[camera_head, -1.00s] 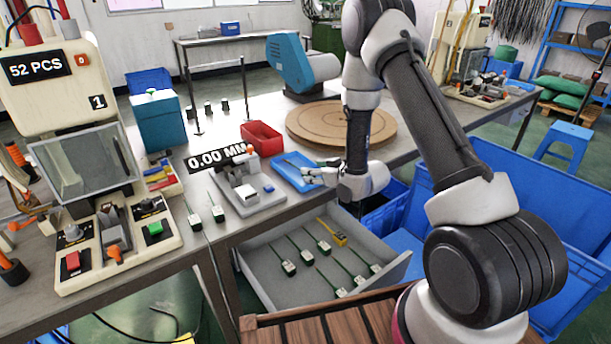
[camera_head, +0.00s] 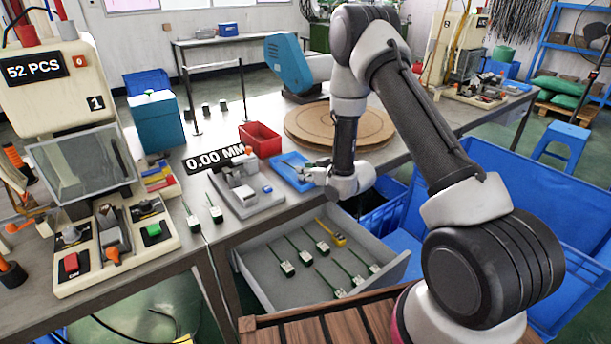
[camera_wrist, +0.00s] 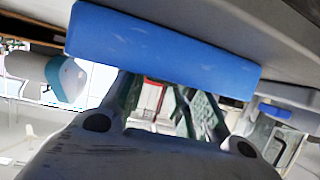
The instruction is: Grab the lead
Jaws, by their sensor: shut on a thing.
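My gripper (camera_head: 308,172) is low at the right end of the blue tray (camera_head: 288,168), over the near table edge. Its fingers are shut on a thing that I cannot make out. In the wrist view the fingers (camera_wrist: 160,110) reach up beneath a long blue edge (camera_wrist: 165,50), which hides their tips. Several leads with pale plugs (camera_head: 287,268) lie in the open grey drawer (camera_head: 262,299). Two more leads (camera_head: 216,214) lie on the table at the left.
A grey gauge (camera_head: 242,190) reading 0.00 MM and a red bin (camera_head: 261,138) stand left of the tray. A round wooden board (camera_head: 340,122) lies behind my gripper. A moulding machine (camera_head: 60,90) is at the left. Blue crates (camera_head: 545,235) stand at the right.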

